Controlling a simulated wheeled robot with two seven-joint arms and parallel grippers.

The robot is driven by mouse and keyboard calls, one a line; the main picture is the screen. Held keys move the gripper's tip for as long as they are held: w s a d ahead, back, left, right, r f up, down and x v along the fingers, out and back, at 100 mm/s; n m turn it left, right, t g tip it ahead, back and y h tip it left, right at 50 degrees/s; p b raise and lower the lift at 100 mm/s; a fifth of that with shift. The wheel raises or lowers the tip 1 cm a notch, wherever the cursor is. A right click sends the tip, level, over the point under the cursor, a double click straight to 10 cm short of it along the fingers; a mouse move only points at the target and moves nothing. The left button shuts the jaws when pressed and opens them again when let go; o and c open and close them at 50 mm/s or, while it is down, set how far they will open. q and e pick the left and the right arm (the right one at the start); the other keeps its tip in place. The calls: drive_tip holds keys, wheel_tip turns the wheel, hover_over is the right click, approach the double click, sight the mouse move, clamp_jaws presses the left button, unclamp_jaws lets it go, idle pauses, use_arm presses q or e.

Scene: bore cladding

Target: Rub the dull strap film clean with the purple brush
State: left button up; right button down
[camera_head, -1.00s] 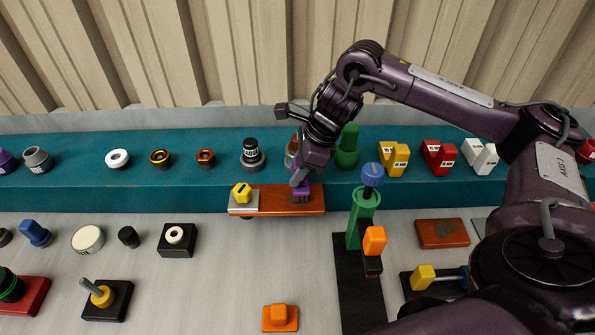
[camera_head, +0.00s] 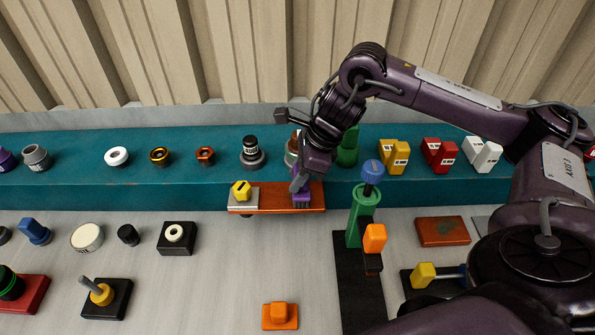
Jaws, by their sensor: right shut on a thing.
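My right gripper (camera_head: 301,178) is shut on the purple brush (camera_head: 301,198). The brush is upright with its bristles down at the reddish-brown strap (camera_head: 272,198), right of its middle. The strap lies along the front of the teal shelf. I cannot make out any dull film on the strap, and the brush and gripper cover part of it. A pale block with a yellow knob (camera_head: 241,190) sits at the strap's left end. My left gripper is not in view.
Several fittings stand on the teal shelf (camera_head: 200,188), including a black-topped one (camera_head: 251,153) and a green one (camera_head: 347,147) near my arm. A green post with a blue knob (camera_head: 371,172) stands close right of the strap. Another reddish-brown plate (camera_head: 442,231) lies on the grey table.

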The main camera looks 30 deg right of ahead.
drive_tip(key=shift+w, duration=0.1)
drive_tip(key=shift+w+d+f, duration=0.1)
drive_tip(key=shift+w+d, duration=0.5)
drive_tip(key=shift+w, duration=0.35)
drive_tip(key=shift+s+a+b, duration=0.15)
drive_tip(key=shift+s+a, duration=0.15)
drive_tip(key=shift+s, duration=0.25)
drive_tip(key=shift+s+a+b, duration=0.15)
drive_tip(key=shift+s+a, duration=0.1)
drive_tip(key=shift+s, duration=0.3)
drive_tip(key=shift+w, duration=0.1)
drive_tip(key=shift+w+d, duration=0.3)
drive_tip(key=shift+w, duration=0.25)
drive_tip(key=shift+w+d, duration=0.3)
drive_tip(key=shift+w, duration=0.2)
